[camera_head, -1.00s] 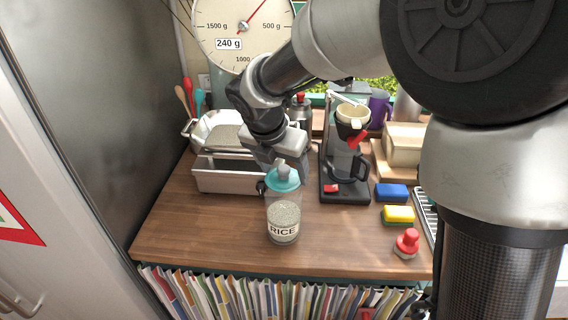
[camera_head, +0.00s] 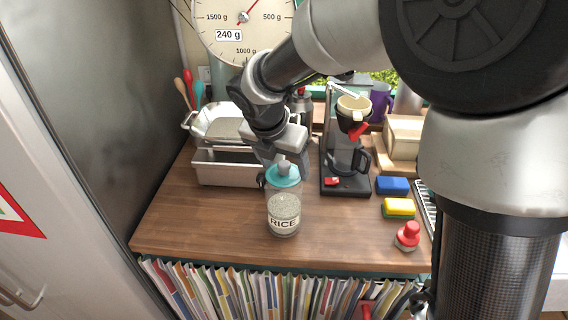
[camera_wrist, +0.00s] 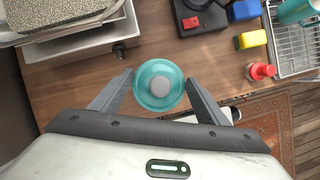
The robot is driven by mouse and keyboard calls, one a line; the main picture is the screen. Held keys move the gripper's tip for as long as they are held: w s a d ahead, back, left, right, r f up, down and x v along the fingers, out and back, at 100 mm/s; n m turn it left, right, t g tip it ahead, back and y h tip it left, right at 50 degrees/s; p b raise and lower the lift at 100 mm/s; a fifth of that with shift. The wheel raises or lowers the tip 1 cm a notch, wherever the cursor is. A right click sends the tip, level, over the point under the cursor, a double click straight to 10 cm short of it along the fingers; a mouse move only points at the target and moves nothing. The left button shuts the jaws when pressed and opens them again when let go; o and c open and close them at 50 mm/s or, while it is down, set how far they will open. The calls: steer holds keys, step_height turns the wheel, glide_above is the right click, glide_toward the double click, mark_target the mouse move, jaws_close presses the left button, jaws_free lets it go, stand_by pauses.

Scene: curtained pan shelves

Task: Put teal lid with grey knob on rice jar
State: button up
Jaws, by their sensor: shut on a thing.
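The teal lid (camera_head: 283,181) with its grey knob is level, directly over the mouth of the rice jar (camera_head: 284,210). Whether the lid touches the rim or sits just above it, I cannot tell. The clear jar stands upright near the counter's front, part filled with grains and labelled RICE. My gripper (camera_head: 284,172) is above the jar, pointing down, shut on the lid. In the wrist view the lid (camera_wrist: 144,92) is between the two fingertips and hides the jar beneath.
Metal pans (camera_head: 222,170) stand behind left of the jar. A coffee maker (camera_head: 345,187) stands to the right, with a blue sponge (camera_head: 392,186), a yellow sponge (camera_head: 399,208) and a red-knobbed item (camera_head: 408,235) beyond. Bare wooden counter (camera_head: 195,220) lies left of the jar.

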steer(key=shift+f, duration=0.35)
steer(key=o, duration=1.1)
steer(key=v, duration=1.7)
steer(key=shift+s+r, duration=0.15)
steer(key=shift+r, duration=0.05)
